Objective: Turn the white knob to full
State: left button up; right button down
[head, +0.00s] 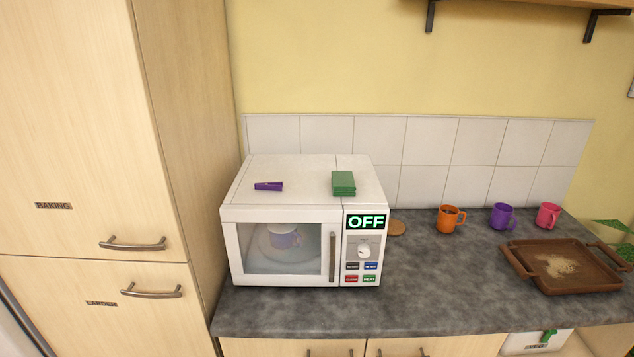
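The white knob (364,251) is on the control panel at the right of the white microwave's front. Several small coloured buttons sit below the knob. The knob's exact pointer direction is too small to tell. The microwave (285,213) stands on the counter with its door shut, and a cup (284,239) shows dimly through the window. Neither of my grippers is in the head view.
A purple object (268,186) and a green block (343,183) lie on top of the microwave. Orange (448,219), purple (502,216) and pink (548,215) mugs and a brown tray (520,258) stand to the right. A tall cabinet (190,120) borders the left. The counter (440,300) in front is clear.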

aim_at(363, 250)
jog(key=l+z, duration=0.2)
jog(key=z, duration=0.2)
jog(key=k+l+z, duration=0.1)
jog(key=l+z, duration=0.4)
jog(key=z, duration=0.35)
